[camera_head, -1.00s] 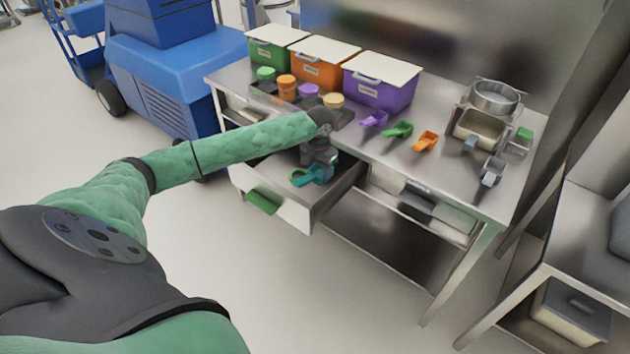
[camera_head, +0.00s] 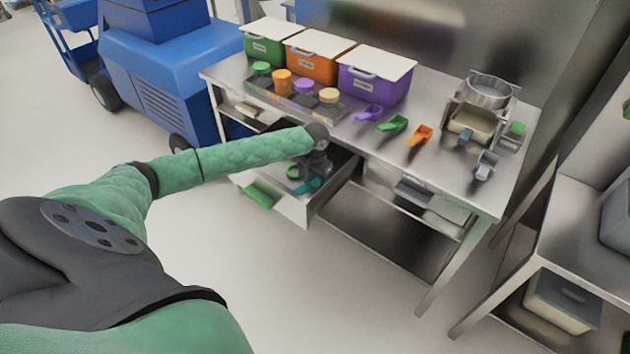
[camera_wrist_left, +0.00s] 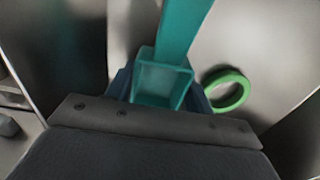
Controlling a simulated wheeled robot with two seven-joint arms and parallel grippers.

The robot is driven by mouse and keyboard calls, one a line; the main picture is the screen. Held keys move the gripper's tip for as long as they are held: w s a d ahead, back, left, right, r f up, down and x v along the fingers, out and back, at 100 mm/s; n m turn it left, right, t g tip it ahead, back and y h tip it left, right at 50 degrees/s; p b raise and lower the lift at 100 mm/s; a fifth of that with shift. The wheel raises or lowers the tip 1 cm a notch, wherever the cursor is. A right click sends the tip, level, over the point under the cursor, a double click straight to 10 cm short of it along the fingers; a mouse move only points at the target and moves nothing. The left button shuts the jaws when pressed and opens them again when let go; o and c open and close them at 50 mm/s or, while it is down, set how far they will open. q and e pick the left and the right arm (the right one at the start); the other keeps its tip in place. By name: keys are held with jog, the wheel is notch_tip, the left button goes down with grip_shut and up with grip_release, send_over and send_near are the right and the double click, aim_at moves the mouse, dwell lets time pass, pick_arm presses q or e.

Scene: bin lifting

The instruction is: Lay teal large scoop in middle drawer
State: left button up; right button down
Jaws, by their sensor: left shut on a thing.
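The teal large scoop (camera_head: 307,185) is low inside the open drawer (camera_head: 294,208) under the table. My left gripper (camera_head: 313,177) reaches down into this drawer and is shut on the scoop. In the left wrist view the teal scoop (camera_wrist_left: 168,75) sticks out from between the fingers, which are mostly hidden behind it. I cannot tell whether the scoop touches the drawer floor. A green ring-shaped thing (camera_wrist_left: 227,90) lies in the drawer beside the scoop; it also shows in the head view (camera_head: 293,172). My right gripper is not in view.
On the steel table stand green (camera_head: 268,46), orange (camera_head: 316,62) and purple (camera_head: 374,80) lidded bins, with several small jars in a tray before them. Purple (camera_head: 369,113), green (camera_head: 393,124) and orange (camera_head: 420,135) scoops lie to the right. The drawer walls surround my gripper.

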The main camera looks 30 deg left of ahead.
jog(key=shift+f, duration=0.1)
pick_arm(q)
jog(key=o, duration=0.5)
jog(key=shift+f, duration=0.1)
jog(key=o, duration=0.5)
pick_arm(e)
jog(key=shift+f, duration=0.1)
pick_arm(q)
notch_tip(320, 180, up, 12)
jog(key=shift+r+b, duration=0.15)
jog(key=shift+b, duration=1.1)
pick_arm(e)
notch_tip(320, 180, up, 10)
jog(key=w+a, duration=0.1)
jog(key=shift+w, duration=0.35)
